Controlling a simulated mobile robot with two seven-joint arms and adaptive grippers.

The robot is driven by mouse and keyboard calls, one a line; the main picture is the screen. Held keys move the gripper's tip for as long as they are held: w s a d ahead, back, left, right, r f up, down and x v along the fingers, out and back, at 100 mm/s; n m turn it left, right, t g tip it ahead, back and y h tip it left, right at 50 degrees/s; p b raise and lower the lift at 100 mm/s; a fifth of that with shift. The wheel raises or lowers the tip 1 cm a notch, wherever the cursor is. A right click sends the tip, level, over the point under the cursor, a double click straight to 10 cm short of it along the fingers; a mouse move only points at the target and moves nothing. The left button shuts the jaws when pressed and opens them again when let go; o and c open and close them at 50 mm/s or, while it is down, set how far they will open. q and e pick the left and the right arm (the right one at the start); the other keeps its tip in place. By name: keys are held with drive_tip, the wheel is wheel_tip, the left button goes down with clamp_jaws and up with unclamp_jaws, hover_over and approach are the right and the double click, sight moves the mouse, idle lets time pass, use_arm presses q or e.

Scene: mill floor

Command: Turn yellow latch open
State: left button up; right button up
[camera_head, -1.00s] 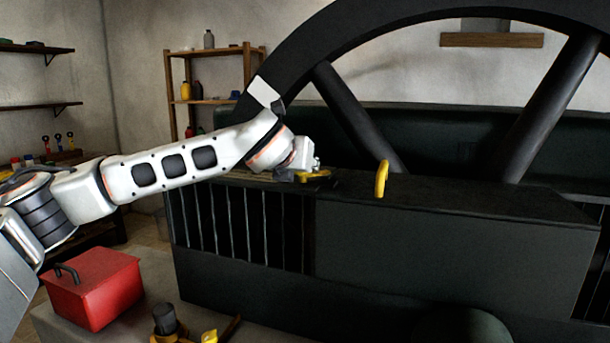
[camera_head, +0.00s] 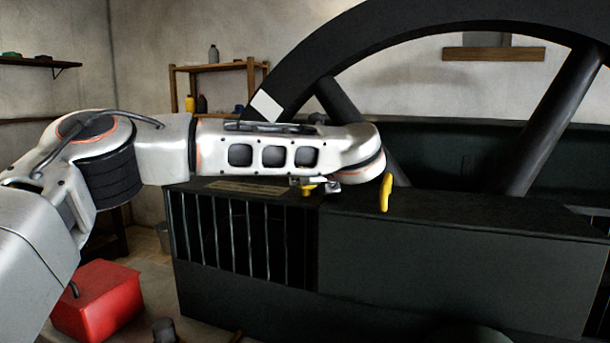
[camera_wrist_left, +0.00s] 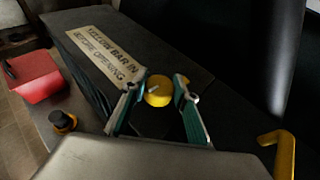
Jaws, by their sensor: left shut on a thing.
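The yellow latch (camera_head: 308,189) sits on top of the dark machine housing, near the front edge. In the left wrist view its round yellow knob (camera_wrist_left: 158,92) lies between the two fingers. My left gripper (camera_head: 322,187) reaches it from above, partly hidden under my arm. In the wrist view my left gripper (camera_wrist_left: 166,84) is shut on the knob, one finger on each side. A separate upright yellow handle (camera_head: 386,193) stands to the right of the latch; it also shows at the lower right of the wrist view (camera_wrist_left: 284,152). My right gripper is not in view.
A sign plate (camera_wrist_left: 105,54) reading "YELLOW BAR IN BEFORE OPENING" lies on the housing top. The large dark wheel (camera_head: 420,32) rises behind. A red toolbox (camera_head: 100,302) stands at the lower left. The housing top right of the yellow handle is clear.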

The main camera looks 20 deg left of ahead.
use_arm(q)
drive_tip(key=shift+n+g+y+p, duration=0.35)
drive_tip(key=shift+n+g+y, duration=0.15)
drive_tip(key=shift+n+y, duration=0.15)
drive_tip(key=shift+f, duration=0.1)
drive_tip(key=o, duration=1.1)
drive_tip(key=v, duration=1.2)
drive_tip(key=shift+w, duration=0.1)
